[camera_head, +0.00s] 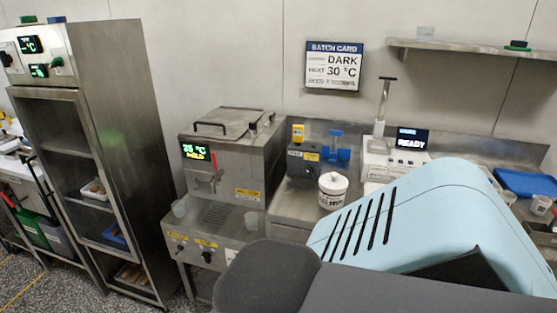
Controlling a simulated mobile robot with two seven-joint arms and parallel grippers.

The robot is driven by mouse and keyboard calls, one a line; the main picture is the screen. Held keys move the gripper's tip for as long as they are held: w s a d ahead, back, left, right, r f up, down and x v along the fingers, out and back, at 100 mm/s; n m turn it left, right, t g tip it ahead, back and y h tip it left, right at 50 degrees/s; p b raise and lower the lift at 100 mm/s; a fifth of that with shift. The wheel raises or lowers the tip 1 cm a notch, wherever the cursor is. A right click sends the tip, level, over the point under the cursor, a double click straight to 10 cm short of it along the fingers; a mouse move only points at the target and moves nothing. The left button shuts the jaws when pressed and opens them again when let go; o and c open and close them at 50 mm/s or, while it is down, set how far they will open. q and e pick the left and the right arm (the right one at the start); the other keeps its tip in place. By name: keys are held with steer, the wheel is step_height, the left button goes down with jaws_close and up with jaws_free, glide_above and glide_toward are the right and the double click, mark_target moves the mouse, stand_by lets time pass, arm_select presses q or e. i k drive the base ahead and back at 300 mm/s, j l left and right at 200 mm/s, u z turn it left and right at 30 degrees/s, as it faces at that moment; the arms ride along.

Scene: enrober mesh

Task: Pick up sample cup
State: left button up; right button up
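Several small cups could be the sample cup, and I cannot tell which one is meant. A further small cup (541,204) stands at the far right, by the blue tray. Neither of my grippers shows; a large light-blue and dark-grey part of my own body covers the lower right and hides part of the counter.
The melting machine (230,160) reads 35 °C. Beside it, a white lidded jar (332,190) stands on the steel counter (290,207). A device with a READY screen (412,138) is behind. A tall steel cabinet (125,150) stands left. A blue tray (525,183) lies right.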

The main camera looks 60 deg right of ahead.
mark_target(252, 219)
steer(key=z, duration=1.85)
